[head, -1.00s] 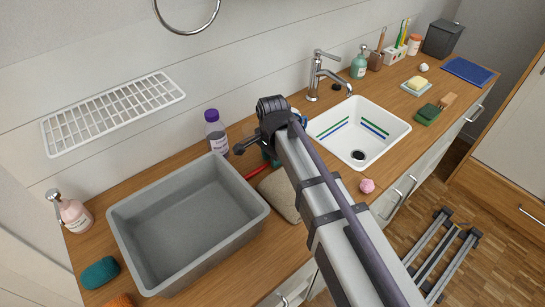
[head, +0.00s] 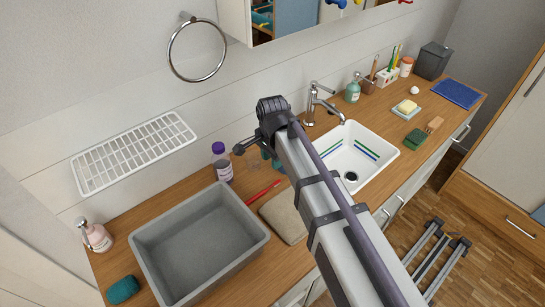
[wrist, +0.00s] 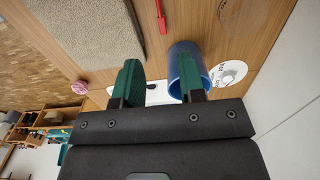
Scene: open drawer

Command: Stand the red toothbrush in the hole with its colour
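The red toothbrush (head: 262,192) lies flat on the wooden counter between the grey tub and the beige cloth. Part of it also shows at the top of the wrist view (wrist: 162,18). My gripper (wrist: 158,70) is open and empty, its green fingers apart, with the toothbrush beyond the gap. In the head view my arm hides most of the gripper. A white holder (head: 386,77) stands at the back of the counter, with green and yellow toothbrushes upright in it. Its hole colours are too small to tell.
A purple-capped bottle (head: 222,163) stands left of my gripper. A blue cylinder (wrist: 188,58) is close by the right finger; contact is unclear. The grey tub (head: 146,255), beige cloth (head: 285,215) and sink (head: 392,148) surround the area. A wall rack (head: 135,152) hangs behind.

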